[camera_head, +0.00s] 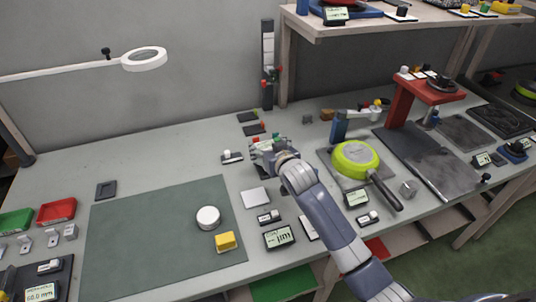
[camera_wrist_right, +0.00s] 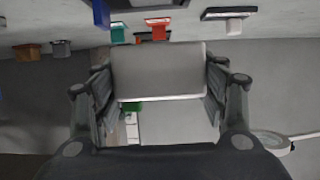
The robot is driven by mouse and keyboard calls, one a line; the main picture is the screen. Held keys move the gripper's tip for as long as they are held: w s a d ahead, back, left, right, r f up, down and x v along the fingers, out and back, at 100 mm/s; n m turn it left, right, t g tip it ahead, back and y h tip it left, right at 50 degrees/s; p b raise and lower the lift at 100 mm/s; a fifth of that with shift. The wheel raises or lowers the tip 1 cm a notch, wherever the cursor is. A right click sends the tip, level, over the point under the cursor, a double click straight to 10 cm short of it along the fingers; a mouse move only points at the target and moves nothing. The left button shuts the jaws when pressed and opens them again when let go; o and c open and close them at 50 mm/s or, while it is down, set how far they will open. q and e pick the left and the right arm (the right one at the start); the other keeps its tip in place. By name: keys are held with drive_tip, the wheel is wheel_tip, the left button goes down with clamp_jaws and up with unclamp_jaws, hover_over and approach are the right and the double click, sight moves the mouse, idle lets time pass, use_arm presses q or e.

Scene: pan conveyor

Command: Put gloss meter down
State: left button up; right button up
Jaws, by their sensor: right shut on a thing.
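My right gripper (camera_head: 268,150) is over the back middle of the workbench, right of the green mat. In the right wrist view its two fingers (camera_wrist_right: 160,90) are shut on a grey box with a pale edge, which appears to be the gloss meter (camera_wrist_right: 158,72). The box lies across between the fingers. In the head view the gripper and arm mostly hide the gloss meter, and I cannot tell whether it touches the bench. My left gripper is not in view.
The green mat (camera_head: 140,240) bears a white round puck (camera_head: 208,217) and a yellow block (camera_head: 225,241). A light grey square plate (camera_head: 256,197) lies in front of the gripper. A green pan (camera_head: 354,158) and a red press stand (camera_head: 400,100) are to the right. Bench left of the gripper is mostly clear.

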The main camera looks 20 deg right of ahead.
wheel_tip(320, 180, down, 3)
drive_tip(key=shift+s+r, duration=0.1)
